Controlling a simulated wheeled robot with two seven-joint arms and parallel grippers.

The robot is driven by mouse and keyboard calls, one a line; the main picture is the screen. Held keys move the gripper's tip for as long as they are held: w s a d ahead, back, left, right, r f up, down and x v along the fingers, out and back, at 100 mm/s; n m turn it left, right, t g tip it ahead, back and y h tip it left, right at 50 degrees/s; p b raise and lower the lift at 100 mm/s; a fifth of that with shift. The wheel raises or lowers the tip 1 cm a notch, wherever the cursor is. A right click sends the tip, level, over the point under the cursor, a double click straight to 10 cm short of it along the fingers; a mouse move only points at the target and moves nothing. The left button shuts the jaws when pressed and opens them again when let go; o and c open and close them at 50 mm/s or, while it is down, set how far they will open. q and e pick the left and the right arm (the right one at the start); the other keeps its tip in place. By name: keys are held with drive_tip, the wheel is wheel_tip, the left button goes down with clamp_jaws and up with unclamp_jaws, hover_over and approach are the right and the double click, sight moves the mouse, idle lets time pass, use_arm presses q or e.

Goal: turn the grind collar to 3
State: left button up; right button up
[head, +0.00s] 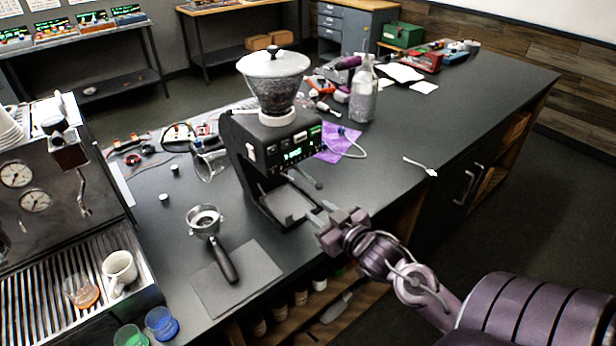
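The coffee grinder (249,150) stands on the dark counter, with a clear hopper (274,85) and lid on top. The grind collar (277,117) appears as a pale ring under the hopper; its numbers and setting are too small to read. The front panel has a small green-lit display (292,154). My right gripper (317,212) is in front of the grinder, low and to the right of its base tray, well below the collar. Its two fingertips show a small gap with nothing between them. My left gripper is out of view.
An espresso machine (40,190) stands at far left. The counter's right part is mostly clear.

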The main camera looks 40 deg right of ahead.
sight(316, 184)
drive_tip(key=w+r+t, duration=0.1)
drive_tip(key=w, duration=0.1)
drive_tip(key=w+d+r+y+p, duration=0.1)
drive_tip(key=w, duration=0.1)
drive_tip(key=w+d+r+n+t+p, duration=0.1)
drive_tip(key=w+r, duration=0.1)
drive_tip(key=w, duration=0.1)
drive_tip(key=shift+d+t, duration=0.2)
drive_tip(key=shift+t, duration=0.1)
drive_tip(key=shift+w+a, duration=0.1)
drive_tip(key=shift+w, duration=0.6)
drive_tip(key=shift+c, duration=0.3)
clamp_jaws()
